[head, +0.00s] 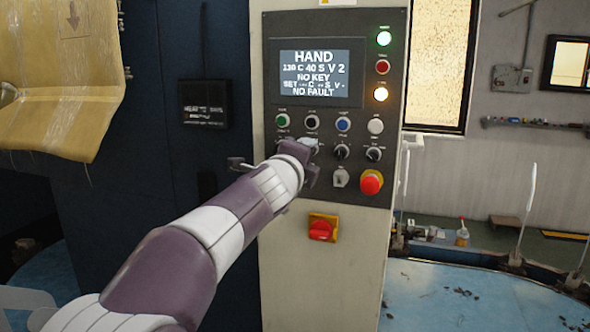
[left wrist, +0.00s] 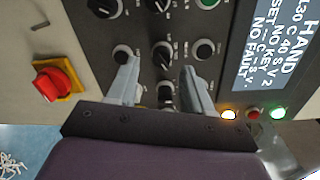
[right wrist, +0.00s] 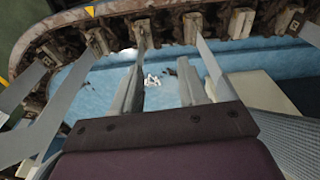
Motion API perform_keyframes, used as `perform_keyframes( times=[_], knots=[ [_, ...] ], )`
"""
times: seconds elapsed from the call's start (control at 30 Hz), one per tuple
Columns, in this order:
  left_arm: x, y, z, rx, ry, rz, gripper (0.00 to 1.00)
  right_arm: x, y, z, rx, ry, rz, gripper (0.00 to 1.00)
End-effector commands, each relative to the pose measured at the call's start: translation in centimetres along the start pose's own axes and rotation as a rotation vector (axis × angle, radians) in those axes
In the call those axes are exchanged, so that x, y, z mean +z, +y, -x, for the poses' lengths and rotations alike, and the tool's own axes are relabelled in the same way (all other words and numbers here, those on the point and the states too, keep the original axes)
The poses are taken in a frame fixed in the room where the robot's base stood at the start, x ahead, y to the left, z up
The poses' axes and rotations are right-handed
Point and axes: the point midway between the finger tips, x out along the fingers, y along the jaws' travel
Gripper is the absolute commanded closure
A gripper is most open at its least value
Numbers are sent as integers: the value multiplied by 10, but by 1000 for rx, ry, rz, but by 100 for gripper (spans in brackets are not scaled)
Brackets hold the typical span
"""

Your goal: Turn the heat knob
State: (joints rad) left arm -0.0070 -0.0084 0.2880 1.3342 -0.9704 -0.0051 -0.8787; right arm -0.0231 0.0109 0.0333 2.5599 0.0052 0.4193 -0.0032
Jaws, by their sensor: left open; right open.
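The control panel (head: 270,190) carries a row of black selector knobs, including one in the middle (head: 342,152) and one at right (head: 374,154). Their labels are too small to read, so I cannot tell which is the heat knob. My left gripper (head: 305,160) is at the panel's left-middle and hides part of the row. In the left wrist view, its open fingers (left wrist: 160,85) point at the panel, with a black knob (left wrist: 167,95) between them; contact is unclear. Another knob (left wrist: 162,55) lies just beyond the fingertips. My right gripper (right wrist: 165,75) is open and empty, away from the panel.
The screen (head: 320,75) reads HAND, NO KEY, NO FAULT. A red emergency button (head: 371,182), a key switch (head: 340,177) and a red-yellow rotary switch (head: 322,229) sit near the knobs. Green (head: 384,38) and amber (head: 380,93) lamps glow. Machine posts (right wrist: 205,60) surround the right gripper.

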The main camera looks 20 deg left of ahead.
Motion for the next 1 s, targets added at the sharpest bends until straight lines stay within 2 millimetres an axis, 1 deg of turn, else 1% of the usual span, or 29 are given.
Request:
perform_keyframes(
  times=[0.03,0.07,0.2,0.3,0.4,0.57,1.0],
  knots=[
    [0,1,13,-3,-1,0,50,1,0,-5,0,0,0,57],
    [-1,2,20,-3,-1,0,50,1,0,-7,0,0,0,57],
    [0,0,55,-2,0,0,50,1,0,-8,0,0,0,57],
    [0,0,75,-1,0,-1,50,1,0,-8,0,0,0,57],
    [-1,0,89,0,0,-1,50,1,0,-7,0,0,0,57],
    [-1,1,98,1,1,-1,50,1,0,-6,0,0,0,57],
    [-1,1,99,1,1,-1,50,1,0,-7,0,0,0,57]
  ],
)
